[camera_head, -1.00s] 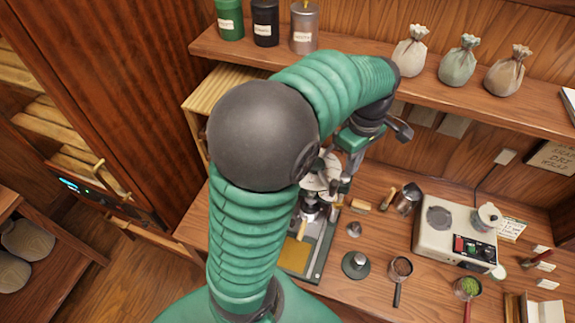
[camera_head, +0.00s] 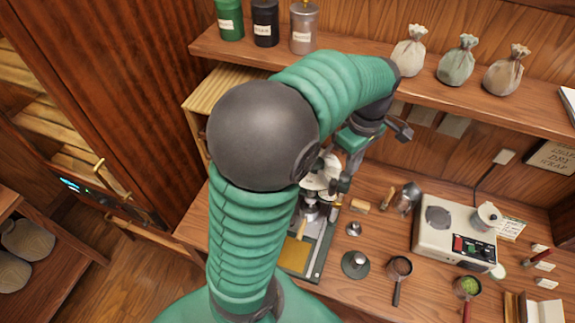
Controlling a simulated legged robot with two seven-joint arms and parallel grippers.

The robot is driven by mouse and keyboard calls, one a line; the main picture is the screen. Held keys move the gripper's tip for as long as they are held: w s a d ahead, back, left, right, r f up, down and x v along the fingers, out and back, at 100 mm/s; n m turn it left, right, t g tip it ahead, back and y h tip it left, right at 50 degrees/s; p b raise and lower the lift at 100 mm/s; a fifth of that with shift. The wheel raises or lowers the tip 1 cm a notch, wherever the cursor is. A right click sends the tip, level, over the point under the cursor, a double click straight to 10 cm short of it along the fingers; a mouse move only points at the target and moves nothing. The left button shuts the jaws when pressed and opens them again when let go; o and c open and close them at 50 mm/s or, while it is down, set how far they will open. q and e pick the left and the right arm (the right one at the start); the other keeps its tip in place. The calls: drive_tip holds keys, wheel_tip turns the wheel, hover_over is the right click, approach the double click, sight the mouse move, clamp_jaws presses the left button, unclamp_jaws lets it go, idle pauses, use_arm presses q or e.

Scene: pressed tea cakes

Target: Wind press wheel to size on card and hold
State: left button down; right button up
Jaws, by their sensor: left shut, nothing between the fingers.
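The press (camera_head: 318,262) stands on the bench, with a green frame, a yellowish plate at its front and a pale wheel-like top (camera_head: 313,181). My left arm hides much of it. My left gripper (camera_head: 338,188) points down at the right side of the pale top. It is shut with nothing held; I cannot tell whether it touches the wheel. My right gripper is not in view.
A white heater box (camera_head: 455,235), a dark round weight (camera_head: 355,264), a metal jug (camera_head: 407,198) and two handled scoops (camera_head: 399,268) sit right of the press. A shelf (camera_head: 460,88) with cloth bags and canisters runs above. Bare wood lies between the items.

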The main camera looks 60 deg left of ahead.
sight(336, 182)
use_arm(q)
drive_tip(key=shift+s+a+f+b, duration=0.1)
drive_tip(key=shift+s+f+b, duration=0.3)
drive_tip(key=shift+f, duration=0.35)
drive_tip(key=shift+s+d+f+b, duration=0.1)
drive_tip(key=shift+s+f+b, duration=0.15)
drive_tip(key=shift+f+b, duration=0.4)
drive_tip(key=shift+s+a+f+b, duration=0.1)
drive_tip(key=shift+s+f+b, duration=0.2)
drive_tip(key=shift+f, duration=0.55)
drive_tip(key=shift+s, duration=0.15)
drive_tip(key=shift+s, duration=0.9)
drive_tip(key=shift+s+a+f, duration=0.1)
drive_tip(key=shift+s+a, duration=0.2)
drive_tip(key=shift+s, duration=0.6)
drive_tip(key=shift+d, duration=0.1)
